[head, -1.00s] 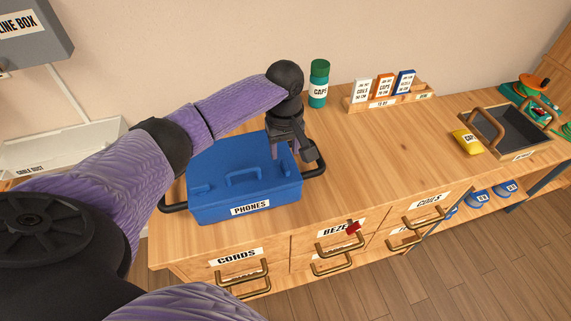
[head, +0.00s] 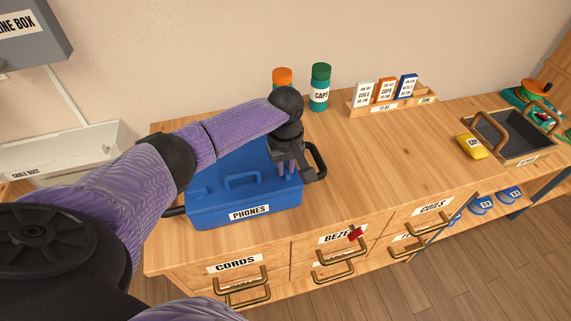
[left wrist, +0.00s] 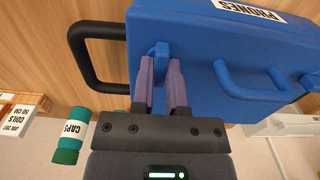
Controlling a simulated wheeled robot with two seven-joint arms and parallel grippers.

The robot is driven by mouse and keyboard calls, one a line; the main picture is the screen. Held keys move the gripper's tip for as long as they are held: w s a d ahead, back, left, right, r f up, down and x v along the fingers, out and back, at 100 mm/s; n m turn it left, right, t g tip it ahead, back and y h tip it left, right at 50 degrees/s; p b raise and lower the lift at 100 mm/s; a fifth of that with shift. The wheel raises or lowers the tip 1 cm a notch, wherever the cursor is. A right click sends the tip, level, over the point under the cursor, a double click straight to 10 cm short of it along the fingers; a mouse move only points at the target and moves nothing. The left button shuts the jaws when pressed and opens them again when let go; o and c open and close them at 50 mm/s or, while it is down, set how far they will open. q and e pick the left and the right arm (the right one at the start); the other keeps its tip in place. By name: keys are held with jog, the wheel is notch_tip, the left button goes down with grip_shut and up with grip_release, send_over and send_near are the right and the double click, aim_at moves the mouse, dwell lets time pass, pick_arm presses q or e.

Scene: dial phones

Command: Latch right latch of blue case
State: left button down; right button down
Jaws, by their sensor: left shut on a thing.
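The blue case (head: 240,195) labelled PHONES stands on the wooden counter with its lid down. It has a blue lid handle (head: 241,180), a black side handle (head: 318,160) and a small left latch (head: 200,191). My left gripper (head: 288,170) is at the right front of the lid, fingers pointing down. In the left wrist view, my left gripper (left wrist: 160,65) has its fingertips on either side of the small blue right latch (left wrist: 160,48) and is shut on it. The latch appears to stand up from the case. My right gripper is out of view.
Orange (head: 283,78) and green-capped (head: 320,88) bottles stand behind the case. Drawers with brass handles (head: 333,264) line the front. The counter right of the case is clear.

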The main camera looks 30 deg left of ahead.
pick_arm(q)
jog(key=shift+r+m+p, duration=0.2)
jog(key=shift+m+p, duration=0.4)
jog(key=shift+p, duration=0.35)
jog(key=shift+m+p, duration=0.8)
jog(key=m+p, duration=0.1)
jog(key=m, duration=0.2)
jog(key=shift+f+m+p, duration=0.1)
jog(key=shift+m+p, duration=0.2)
jog(key=shift+p, duration=0.05)
jog(key=m+p, duration=0.1)
jog(key=m, duration=1)
jog(key=shift+m, duration=0.4)
jog(key=c, duration=0.6)
grip_release()
jog(key=shift+f, duration=0.1)
jog(key=shift+c, duration=0.2)
